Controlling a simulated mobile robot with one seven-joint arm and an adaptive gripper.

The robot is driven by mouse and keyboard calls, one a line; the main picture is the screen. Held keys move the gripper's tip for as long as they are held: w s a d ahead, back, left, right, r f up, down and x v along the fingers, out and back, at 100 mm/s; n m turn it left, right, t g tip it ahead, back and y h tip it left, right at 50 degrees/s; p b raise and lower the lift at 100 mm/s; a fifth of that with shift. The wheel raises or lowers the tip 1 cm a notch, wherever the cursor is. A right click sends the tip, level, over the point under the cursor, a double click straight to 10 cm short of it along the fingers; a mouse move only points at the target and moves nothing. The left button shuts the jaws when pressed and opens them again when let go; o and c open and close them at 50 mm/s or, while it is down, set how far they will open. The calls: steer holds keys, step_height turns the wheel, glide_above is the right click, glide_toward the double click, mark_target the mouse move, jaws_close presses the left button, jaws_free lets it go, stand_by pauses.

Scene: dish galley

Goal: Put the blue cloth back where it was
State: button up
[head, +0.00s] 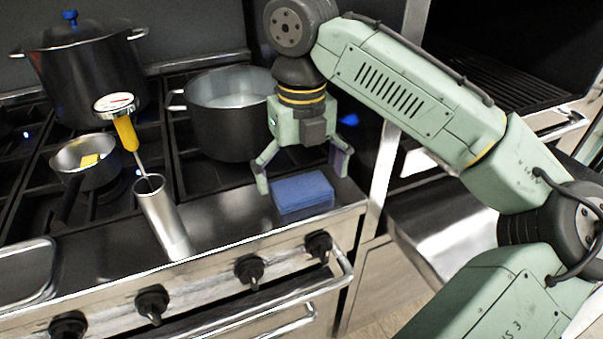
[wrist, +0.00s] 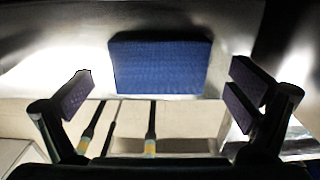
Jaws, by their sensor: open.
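The blue cloth (head: 302,193) is a folded rectangular pad. It lies flat on the steel front ledge of the stove (head: 230,228), near its right end. My gripper (head: 305,173) is open above the cloth, with one finger to its left and the other to its right and a little higher. In the wrist view the cloth (wrist: 158,64) lies ahead of the two spread fingers (wrist: 168,97), centred between them. Nothing is held between the fingers, and I see no contact with the cloth.
A large pot (head: 232,125) stands behind the gripper. A steel cylinder (head: 163,217) with a yellow-handled thermometer (head: 126,132) stands left on the ledge. A small saucepan (head: 88,173) and a tall lidded pot (head: 85,75) are farther left. Knobs (head: 249,271) line the stove front.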

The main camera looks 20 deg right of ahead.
mark_target(301, 186)
step_height(301, 186, up, 11)
steer(key=p, duration=0.6)
